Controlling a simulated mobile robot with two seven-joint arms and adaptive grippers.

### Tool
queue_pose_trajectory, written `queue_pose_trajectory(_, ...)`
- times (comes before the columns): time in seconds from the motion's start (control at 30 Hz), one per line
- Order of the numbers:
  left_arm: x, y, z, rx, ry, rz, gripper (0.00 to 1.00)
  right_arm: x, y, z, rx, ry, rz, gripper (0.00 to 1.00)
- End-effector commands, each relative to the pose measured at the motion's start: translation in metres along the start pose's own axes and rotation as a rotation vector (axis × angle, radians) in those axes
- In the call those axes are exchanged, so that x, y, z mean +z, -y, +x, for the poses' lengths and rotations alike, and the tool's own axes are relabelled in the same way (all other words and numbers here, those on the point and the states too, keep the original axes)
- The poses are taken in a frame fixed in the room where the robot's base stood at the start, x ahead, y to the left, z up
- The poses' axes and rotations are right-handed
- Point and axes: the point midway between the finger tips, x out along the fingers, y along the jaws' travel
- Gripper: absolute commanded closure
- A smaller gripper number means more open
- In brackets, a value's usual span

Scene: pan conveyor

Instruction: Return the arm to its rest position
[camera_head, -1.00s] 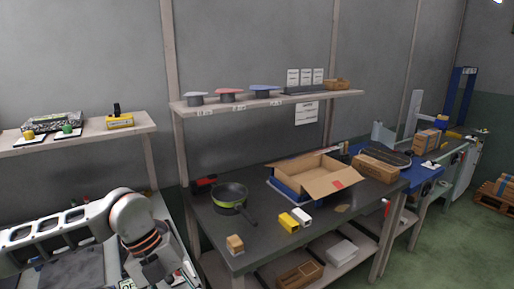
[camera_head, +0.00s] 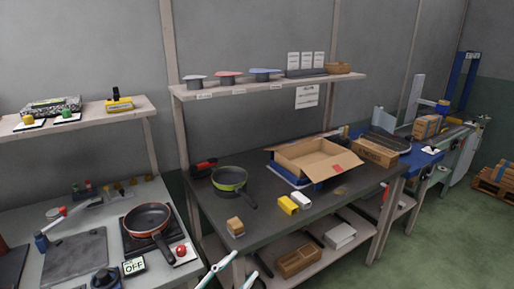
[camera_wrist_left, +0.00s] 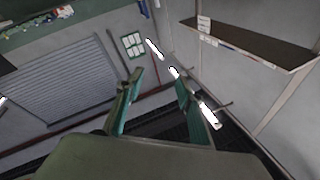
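My left gripper (camera_head: 246,264) shows only by its pale green fingertips at the bottom edge of the head view, in front of the dark workbench. In the left wrist view the left gripper (camera_wrist_left: 159,77) has its two green fingers spread apart, with nothing between them. Beyond the fingers are a grey wall, a shutter (camera_wrist_left: 80,85) and bright lamps. The rest of the left arm is out of the head view. My right gripper is in neither view.
A red-rimmed pan (camera_head: 148,218) sits on the left counter's burner. A green-rimmed pan (camera_head: 230,180), an open cardboard box (camera_head: 308,158) and small yellow (camera_head: 287,205) and white (camera_head: 302,200) boxes sit on the dark workbench (camera_head: 262,222). A shelf (camera_head: 270,88) hangs above.

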Motion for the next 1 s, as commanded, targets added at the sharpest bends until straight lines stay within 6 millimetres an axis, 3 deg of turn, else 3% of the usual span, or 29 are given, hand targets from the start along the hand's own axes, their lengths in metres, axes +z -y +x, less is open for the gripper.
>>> queue_pose_trajectory(0.03,0.031,0.001,-0.022,-0.06,0.106,-0.051,0.63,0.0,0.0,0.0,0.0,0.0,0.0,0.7)
queue_pose_trajectory(0.2,0.117,-0.007,-0.101,-0.188,0.43,-0.173,0.63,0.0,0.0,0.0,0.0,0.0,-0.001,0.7)
queue_pose_trajectory(0.33,0.165,-0.029,-0.169,-0.234,0.647,-0.253,0.63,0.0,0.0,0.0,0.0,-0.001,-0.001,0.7)
queue_pose_trajectory(0.5,0.197,-0.056,-0.237,-0.25,0.841,-0.328,0.63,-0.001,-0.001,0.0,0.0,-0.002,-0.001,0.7)
queue_pose_trajectory(0.6,0.205,-0.066,-0.26,-0.25,0.901,-0.351,0.63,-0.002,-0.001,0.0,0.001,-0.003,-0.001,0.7)
queue_pose_trajectory(0.7,0.208,-0.071,-0.269,-0.25,0.925,-0.362,0.63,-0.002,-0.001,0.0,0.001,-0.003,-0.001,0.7)
queue_pose_trajectory(1.0,0.208,-0.071,-0.269,-0.249,0.927,-0.362,0.63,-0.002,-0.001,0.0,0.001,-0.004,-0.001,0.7)
